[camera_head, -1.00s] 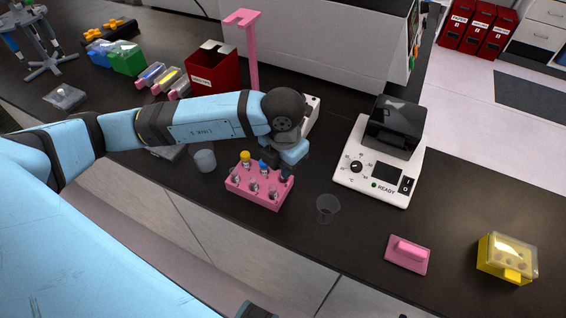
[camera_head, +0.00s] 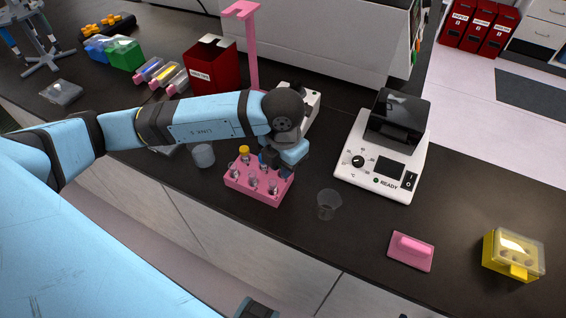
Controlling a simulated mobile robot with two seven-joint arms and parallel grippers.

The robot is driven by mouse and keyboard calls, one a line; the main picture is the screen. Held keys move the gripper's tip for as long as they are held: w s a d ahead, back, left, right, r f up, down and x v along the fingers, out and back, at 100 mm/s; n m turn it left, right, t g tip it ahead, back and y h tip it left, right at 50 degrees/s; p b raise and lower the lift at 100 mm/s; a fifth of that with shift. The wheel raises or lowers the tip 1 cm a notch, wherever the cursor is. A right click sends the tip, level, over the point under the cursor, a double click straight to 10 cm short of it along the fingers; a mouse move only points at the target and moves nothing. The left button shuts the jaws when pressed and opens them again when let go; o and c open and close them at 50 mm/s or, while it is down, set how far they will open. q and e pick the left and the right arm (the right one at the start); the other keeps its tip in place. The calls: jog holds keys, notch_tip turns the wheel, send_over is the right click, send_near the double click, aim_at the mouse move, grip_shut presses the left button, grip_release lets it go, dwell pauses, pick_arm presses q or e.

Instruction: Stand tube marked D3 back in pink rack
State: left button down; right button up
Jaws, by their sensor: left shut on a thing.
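The pink rack (camera_head: 256,189) stands on the dark bench, in the middle of the view. A yellow-capped tube (camera_head: 244,153) stands upright at its back left, and several clear tube tops show in the front row. My left gripper (camera_head: 270,160) points down over the back right part of the rack, below the light-blue wrist. It is shut on a tube, mostly hidden by the fingers and wrist. I cannot read a D3 mark or tell how deep the tube sits in the rack.
A clear cup (camera_head: 328,204) stands right of the rack and another (camera_head: 203,155) to its left. A white device marked READY (camera_head: 382,170), a pink block (camera_head: 411,251) and a yellow box (camera_head: 514,254) are to the right. A red bin (camera_head: 212,70) stands behind.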

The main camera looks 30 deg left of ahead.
pick_arm(q)
jog(key=shift+f+b, duration=0.4)
jog(key=shift+b, duration=0.05)
jog(key=c, duration=0.9)
grip_release()
notch_tip(320, 180, up, 14)
jog(key=shift+f, duration=0.1)
